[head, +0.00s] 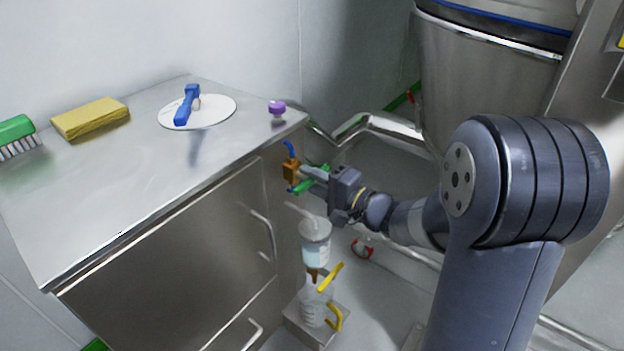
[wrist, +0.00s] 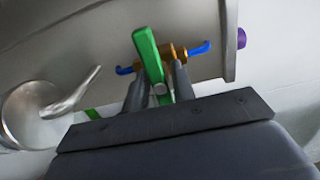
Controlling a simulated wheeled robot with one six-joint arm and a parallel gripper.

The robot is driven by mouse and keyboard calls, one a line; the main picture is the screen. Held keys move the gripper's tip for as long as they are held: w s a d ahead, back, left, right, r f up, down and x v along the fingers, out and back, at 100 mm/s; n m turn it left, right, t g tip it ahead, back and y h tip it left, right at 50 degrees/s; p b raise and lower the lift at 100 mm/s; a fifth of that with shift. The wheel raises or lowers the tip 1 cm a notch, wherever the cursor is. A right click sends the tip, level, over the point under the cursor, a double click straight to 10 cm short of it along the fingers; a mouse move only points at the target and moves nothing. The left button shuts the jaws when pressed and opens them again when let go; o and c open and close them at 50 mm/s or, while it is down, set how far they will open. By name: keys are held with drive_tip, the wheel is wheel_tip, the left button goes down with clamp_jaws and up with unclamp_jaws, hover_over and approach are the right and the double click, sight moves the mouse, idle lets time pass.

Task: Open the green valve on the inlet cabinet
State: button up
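The green valve handle (wrist: 149,55) stands across an orange-brown valve body (wrist: 174,53) with blue pipe stubs (wrist: 200,48) on both sides. The valve is on the side of the steel inlet cabinet (head: 190,235), and its body also shows in the head view (head: 291,170). My gripper (wrist: 160,78) is at the valve with its fingers apart, one on each side of the green handle. A gap shows between the handle and the right finger in the wrist view. In the head view, my gripper (head: 312,178) hides part of the handle.
A purple knob (head: 277,108), a white disc (head: 220,112) with a blue tool, a yellow sponge (head: 90,118) and a green brush (head: 15,135) are on the cabinet top. Below my gripper stand a clear vessel (head: 315,245) and a yellow-handled jug (head: 314,305). Steel pipes and a large vessel (head: 480,85) are behind.

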clamp_jaws()
drive_tip(key=shift+n, duration=0.3)
drive_tip(key=n+p, duration=0.2)
drive_tip(key=shift+r+n, duration=0.1)
drive_tip(key=shift+n, duration=0.2)
drive_tip(key=n, duration=0.4)
drive_tip(key=shift+p, duration=0.3)
drive_tip(key=n+b, duration=0.1)
drive_tip(key=n, duration=0.5)
drive_tip(key=n+b, duration=0.1)
drive_tip(key=n, duration=0.3)
drive_tip(key=shift+n, duration=0.3)
drive_tip(key=shift+b, duration=0.3)
